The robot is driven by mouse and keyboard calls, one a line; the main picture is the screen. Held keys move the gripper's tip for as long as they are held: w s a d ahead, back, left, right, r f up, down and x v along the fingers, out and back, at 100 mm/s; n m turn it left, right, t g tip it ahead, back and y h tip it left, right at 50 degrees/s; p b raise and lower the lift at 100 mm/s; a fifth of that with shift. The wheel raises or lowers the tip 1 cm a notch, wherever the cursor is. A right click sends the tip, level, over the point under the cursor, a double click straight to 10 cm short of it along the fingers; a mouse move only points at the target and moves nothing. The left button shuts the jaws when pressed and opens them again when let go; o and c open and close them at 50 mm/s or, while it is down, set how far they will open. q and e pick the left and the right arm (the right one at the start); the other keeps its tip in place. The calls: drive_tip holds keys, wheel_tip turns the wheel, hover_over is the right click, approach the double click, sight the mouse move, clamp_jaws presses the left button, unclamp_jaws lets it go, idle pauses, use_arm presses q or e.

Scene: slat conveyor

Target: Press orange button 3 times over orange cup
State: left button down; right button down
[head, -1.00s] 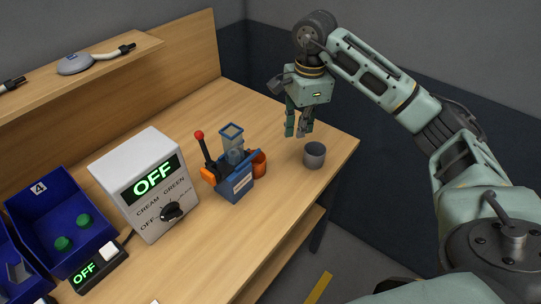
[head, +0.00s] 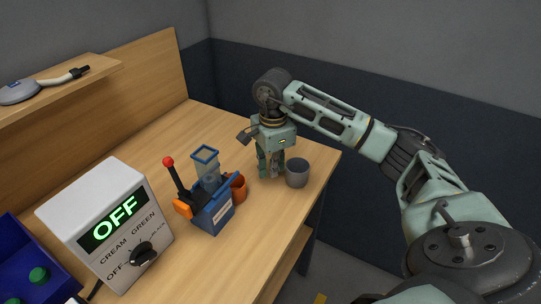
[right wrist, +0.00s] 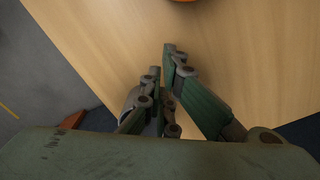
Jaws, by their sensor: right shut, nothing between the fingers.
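The blue dispenser (head: 213,215) stands on the table with a clear square hopper, a red-knobbed lever and an orange button-like part (head: 183,208) on its left side. The orange cup (head: 240,188) is at the dispenser's right side, partly hidden by it. An orange edge, likely this cup (right wrist: 184,1), shows at the top of the right wrist view. My right gripper (head: 270,173) is shut and empty, pointing down low over the table, between the orange cup and the grey cup (head: 298,174). Its fingers also show in the right wrist view (right wrist: 162,62). My left gripper is out of view.
A white control box (head: 100,215) with a green OFF display and a dial stands left of the dispenser. The table (head: 150,150) is clear behind the dispenser. Its right edge is just beyond the grey cup.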

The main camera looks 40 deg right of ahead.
sight(253, 192)
wheel_tip(253, 192, down, 4)
drive_tip(key=shift+r+p, duration=0.1)
drive_tip(key=shift+p, duration=0.3)
drive_tip(key=a+p, duration=0.1)
drive_tip(key=a, duration=0.2)
drive_tip(key=shift+w+a+p, duration=0.15)
drive_tip(key=shift+w+p, duration=0.2)
drive_tip(key=shift+w, duration=0.05)
drive_tip(key=shift+w+a, duration=0.1)
drive_tip(key=shift+a, duration=0.3)
drive_tip(key=shift+d, duration=0.1)
drive_tip(key=shift+w+a+b, duration=0.2)
drive_tip(key=shift+a+b, duration=0.35)
drive_tip(key=shift+a, duration=0.55)
drive_tip(key=shift+f, duration=0.2)
